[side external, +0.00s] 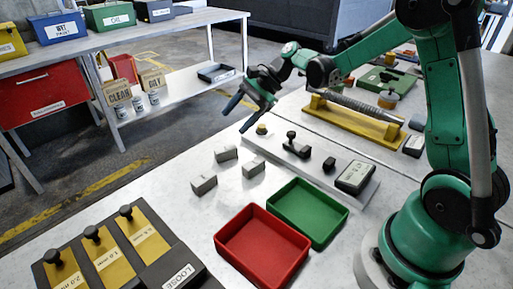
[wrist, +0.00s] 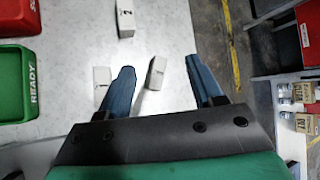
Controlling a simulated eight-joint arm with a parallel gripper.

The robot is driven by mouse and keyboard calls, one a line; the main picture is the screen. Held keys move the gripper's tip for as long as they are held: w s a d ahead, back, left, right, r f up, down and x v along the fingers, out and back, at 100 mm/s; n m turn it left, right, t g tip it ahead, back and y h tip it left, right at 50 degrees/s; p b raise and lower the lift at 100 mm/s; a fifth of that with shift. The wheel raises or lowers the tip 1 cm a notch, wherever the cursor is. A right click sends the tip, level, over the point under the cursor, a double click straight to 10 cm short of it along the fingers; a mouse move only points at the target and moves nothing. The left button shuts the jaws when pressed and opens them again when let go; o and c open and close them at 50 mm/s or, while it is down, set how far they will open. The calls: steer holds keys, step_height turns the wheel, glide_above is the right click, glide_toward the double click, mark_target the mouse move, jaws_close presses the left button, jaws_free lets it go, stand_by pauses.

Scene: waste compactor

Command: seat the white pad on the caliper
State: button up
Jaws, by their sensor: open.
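Three small whitish blocks, likely the pads, lie loose on the table: a rear one (side external: 226,153), a middle one (side external: 254,170) and a front one (side external: 203,185). I cannot tell which one the task means. In the wrist view, one block (wrist: 157,73) shows between my fingers, another (wrist: 102,78) beside the left finger, and a marked one (wrist: 126,20) farther off. A black fixture (side external: 297,147) stands on a grey plate; I cannot tell whether it is the caliper. My gripper (side external: 239,114) is open and empty, above the table's far edge, apart from the blocks. It also shows in the wrist view (wrist: 159,66).
A red tray (side external: 262,250) and a green tray (side external: 307,212) sit in front of the grey plate (side external: 362,200). A panel marked LOOSE (side external: 170,262) with yellow plates is at the front left. A yellow stand with a spring (side external: 355,122) is behind.

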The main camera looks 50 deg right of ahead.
steer(key=s+a+r+n+t+h, duration=0.1)
steer(key=s+r+n+h, duration=0.1)
steer(key=s+n+h, duration=0.2)
steer(key=s+a+r+n+t+h, duration=0.1)
steer(key=s+n+h, duration=0.3)
steer(key=s+n, duration=0.5)
steer(key=n+t, duration=0.1)
steer(key=n, duration=0.2)
steer(key=shift+a+r, duration=0.35)
steer(key=shift+s, duration=0.1)
steer(key=o, duration=0.6)
steer(key=shift+r, duration=0.1)
